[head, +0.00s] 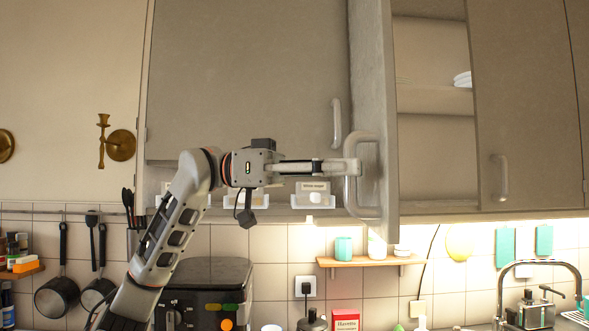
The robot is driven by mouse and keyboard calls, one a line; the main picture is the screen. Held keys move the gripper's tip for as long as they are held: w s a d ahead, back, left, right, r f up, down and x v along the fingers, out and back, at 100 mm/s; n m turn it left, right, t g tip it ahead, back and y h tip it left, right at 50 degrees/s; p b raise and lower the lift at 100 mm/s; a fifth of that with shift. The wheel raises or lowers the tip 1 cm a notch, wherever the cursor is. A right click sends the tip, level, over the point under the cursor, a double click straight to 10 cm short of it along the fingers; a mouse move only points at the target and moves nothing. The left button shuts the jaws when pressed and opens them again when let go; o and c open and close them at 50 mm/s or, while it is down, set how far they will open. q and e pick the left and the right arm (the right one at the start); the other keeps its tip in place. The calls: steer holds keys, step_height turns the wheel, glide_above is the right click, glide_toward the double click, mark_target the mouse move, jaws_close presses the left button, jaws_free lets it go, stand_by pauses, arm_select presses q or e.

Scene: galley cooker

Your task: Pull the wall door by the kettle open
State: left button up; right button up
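A grey wall door (373,70) stands swung out from the wall cabinet, seen nearly edge-on. Its pale bow handle (364,205) faces left. My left gripper (351,168) reaches in from the left, with its fingers level at the upper part of this handle. The fingers appear closed around the handle's bar, though they partly hide it. To the right of the door the cabinet is open and shows a shelf (436,97) with white dishes (463,79). A dark lid and knob, perhaps the kettle's (312,321), show at the bottom edge. My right gripper is not in view.
A closed cabinet door (245,80) is left of the open one, and another door (525,110) is at the right. Below are a small wooden shelf (370,261), a black appliance (205,275) and a tap (540,264). Pans hang at the left.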

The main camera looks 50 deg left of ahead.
arm_select(q)
steer(key=v, duration=1)
steer(key=shift+s, duration=0.1)
stand_by(0.4)
